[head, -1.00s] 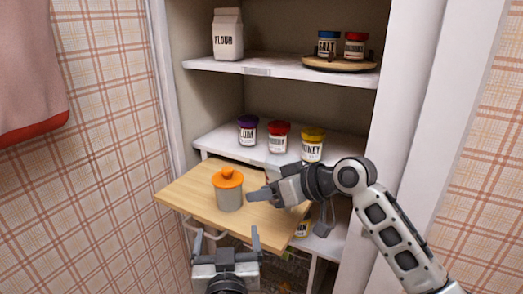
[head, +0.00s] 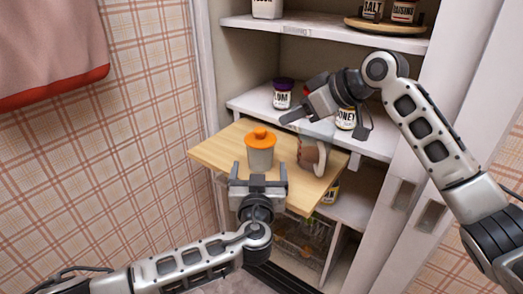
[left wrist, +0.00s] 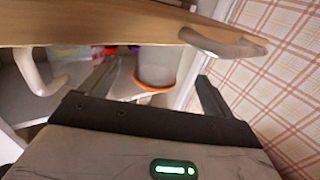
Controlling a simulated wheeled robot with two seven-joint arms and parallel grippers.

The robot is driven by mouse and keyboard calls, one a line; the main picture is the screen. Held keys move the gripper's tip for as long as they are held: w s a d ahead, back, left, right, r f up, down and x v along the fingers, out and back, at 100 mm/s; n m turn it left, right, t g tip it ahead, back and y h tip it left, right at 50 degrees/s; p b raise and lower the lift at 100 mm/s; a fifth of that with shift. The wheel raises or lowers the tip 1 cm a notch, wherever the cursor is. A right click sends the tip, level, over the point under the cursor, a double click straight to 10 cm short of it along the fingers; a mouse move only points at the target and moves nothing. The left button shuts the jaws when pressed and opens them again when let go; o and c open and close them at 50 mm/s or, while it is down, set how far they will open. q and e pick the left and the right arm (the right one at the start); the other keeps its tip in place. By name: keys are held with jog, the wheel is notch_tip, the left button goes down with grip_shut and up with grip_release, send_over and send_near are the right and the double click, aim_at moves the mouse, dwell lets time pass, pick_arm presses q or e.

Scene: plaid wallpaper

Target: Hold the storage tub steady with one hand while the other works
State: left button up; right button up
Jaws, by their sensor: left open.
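The storage tub (head: 260,157), grey with an orange knobbed lid, stands upright on a pale wooden pull-out board (head: 217,150). My left gripper (head: 258,170) is open at the board's front edge, its fingers pointing toward the tub. In the left wrist view the tub (left wrist: 157,68) appears lid-down, between the open fingers and beyond them, apart from both; the board (left wrist: 95,25) hides its base. My right gripper (head: 304,122) is above the board's right side, in front of the shelf. Its jaws are too unclear to judge.
A brown and white item (head: 313,153) sits on the board right of the tub. A purple-lidded jar (head: 282,94) and a honey jar (head: 346,117) stand on the shelf behind; a red lid is partly hidden by my right gripper. A white door frame (head: 440,90) borders the right.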

aim_at(260, 152)
pick_arm(q)
jog(key=w, duration=0.7)
jog(key=shift+w+d, duration=0.15)
jog(key=shift+w, duration=0.2)
jog(key=c, duration=1.1)
jog(key=shift+o, duration=0.2)
